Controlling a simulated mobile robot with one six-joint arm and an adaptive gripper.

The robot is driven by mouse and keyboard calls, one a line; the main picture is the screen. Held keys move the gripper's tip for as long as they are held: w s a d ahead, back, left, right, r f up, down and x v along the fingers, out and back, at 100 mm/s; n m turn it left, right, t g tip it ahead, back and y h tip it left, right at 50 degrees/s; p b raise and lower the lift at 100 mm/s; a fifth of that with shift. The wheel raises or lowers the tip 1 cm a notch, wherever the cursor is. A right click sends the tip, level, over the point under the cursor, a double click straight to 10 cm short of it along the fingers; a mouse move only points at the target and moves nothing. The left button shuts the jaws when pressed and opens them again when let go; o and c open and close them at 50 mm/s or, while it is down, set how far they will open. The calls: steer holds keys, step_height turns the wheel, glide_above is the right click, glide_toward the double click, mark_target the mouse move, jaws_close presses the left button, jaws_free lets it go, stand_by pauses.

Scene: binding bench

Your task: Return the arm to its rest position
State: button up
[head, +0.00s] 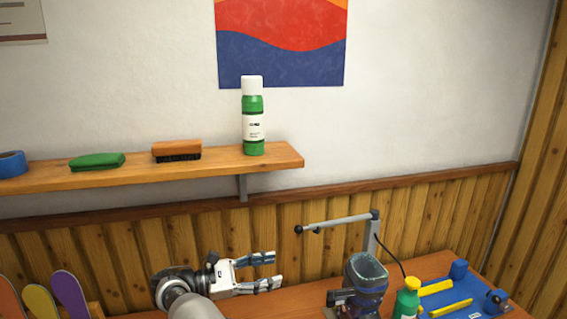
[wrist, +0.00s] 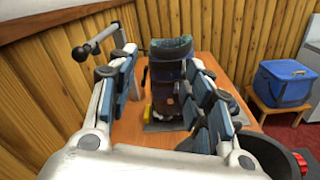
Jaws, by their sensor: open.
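My gripper (head: 272,271) is open and empty in the head view, above the left part of the bench, with its fingers pointing right. In the wrist view my gripper (wrist: 160,85) shows its two fingers spread apart, with nothing between the pads. A dark blue ski boot (head: 364,283) stands on the bench to the right of the fingertips, apart from them. The boot also shows in the wrist view (wrist: 171,72), beyond the fingers.
A grey post with a lever arm (head: 340,223) rises behind the boot. A green bottle (head: 407,299) and a blue tray (head: 455,281) with yellow pieces are at right. The wall shelf (head: 225,164) holds a spray can (head: 252,120), brush (head: 176,151), green pad (head: 97,161) and blue tape (head: 12,163).

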steer(key=d+r+m+g+y+b, duration=0.1)
steer(key=d+r+m+g+y, duration=0.25)
steer(key=d+r, duration=0.6)
steer(key=s+d+r+m+y+b, duration=0.15)
steer(key=s+d+m+y, duration=0.35)
steer(key=s+d, duration=0.55)
steer(key=s+f+m+t+y, duration=0.1)
steer(key=s+f+m+y, duration=0.1)
steer(key=s, duration=0.6)
steer(key=s+a+f+m+t+y+b, duration=0.1)
steer(key=s+f+m+y, duration=0.2)
steer(key=s, duration=0.6)
steer(key=s+f+m+t+y+b, duration=0.1)
steer(key=s+f+m+y, duration=0.1)
steer(key=s, duration=0.7)
steer(key=shift+a+f+m+y, duration=0.2)
steer(key=shift+a+m+y, duration=0.1)
steer(key=shift+m+y, duration=0.5)
